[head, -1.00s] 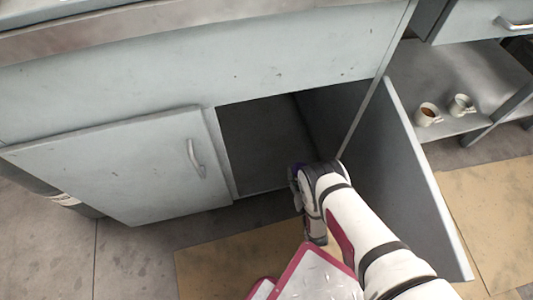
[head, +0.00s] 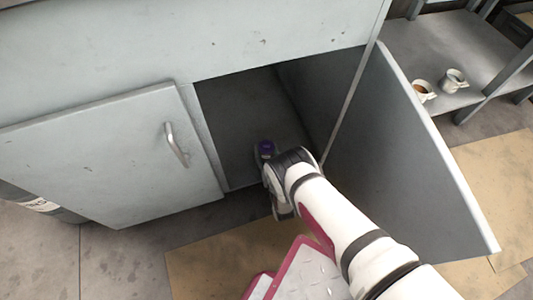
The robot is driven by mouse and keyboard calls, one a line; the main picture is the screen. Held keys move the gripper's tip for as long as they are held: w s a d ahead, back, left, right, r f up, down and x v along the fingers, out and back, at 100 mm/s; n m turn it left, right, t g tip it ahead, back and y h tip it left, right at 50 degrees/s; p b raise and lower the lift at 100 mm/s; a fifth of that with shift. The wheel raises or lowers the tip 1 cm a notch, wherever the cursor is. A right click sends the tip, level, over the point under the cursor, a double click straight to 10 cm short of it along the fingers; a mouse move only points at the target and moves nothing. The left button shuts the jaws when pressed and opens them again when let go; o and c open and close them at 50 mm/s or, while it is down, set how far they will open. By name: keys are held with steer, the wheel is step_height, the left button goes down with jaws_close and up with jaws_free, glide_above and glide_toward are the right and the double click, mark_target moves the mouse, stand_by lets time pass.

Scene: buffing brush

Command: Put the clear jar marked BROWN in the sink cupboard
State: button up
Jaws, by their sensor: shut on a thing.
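The sink cupboard (head: 237,115) has its right door (head: 405,165) swung wide open and its left door (head: 110,160) shut. My gripper (head: 268,172) is at the front of the open compartment, near the cupboard's floor edge. A small purple-topped thing (head: 266,148) shows at my gripper's far end, inside the opening. It seems to be the jar in my gripper's hold; its clear body and any BROWN marking are hidden or too small to read. My fingers are mostly hidden behind my own wrist.
The dark cupboard floor around my gripper looks empty. The open door stands close to the right of my arm. Two cups (head: 453,80) (head: 423,91) stand on a low shelf at the upper right. Tan mats (head: 215,265) lie on the floor in front.

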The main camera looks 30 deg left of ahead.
steer(key=shift+f, duration=0.1)
steer(key=o, duration=1.3)
steer(key=shift+s+d, duration=0.15)
steer(key=shift+d, duration=0.05)
steer(key=shift+p+v, duration=1.2)
steer(key=shift+v, duration=4.55)
steer(key=shift+s, duration=0.1)
